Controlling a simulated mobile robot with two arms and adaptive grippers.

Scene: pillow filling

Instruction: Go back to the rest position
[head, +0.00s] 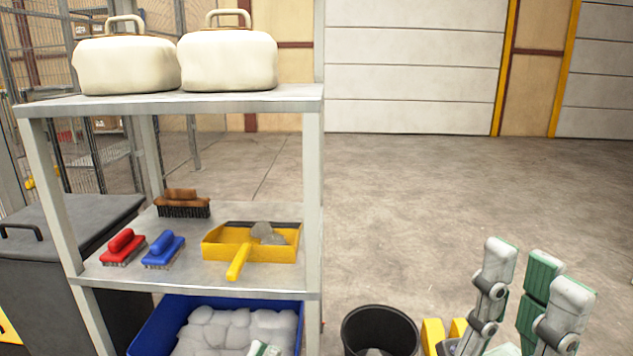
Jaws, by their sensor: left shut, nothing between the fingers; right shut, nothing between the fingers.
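My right gripper (537,268), with white and green fingers, is raised at the lower right, beside the shelf and near a black bucket. It is shut and holds nothing. Only a small white and green tip of my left gripper (263,348) shows at the bottom edge, in front of the blue bin (160,325) of white stuffing (235,325). It is shut and holds nothing; the rest of it is out of the frame.
A grey shelf (200,104) carries two cream bags (125,65). Its middle board holds red (123,247), blue (164,250) and brown (183,203) brushes and a yellow dustpan (222,243). A black bucket (379,328) stands right of it. The floor behind is clear.

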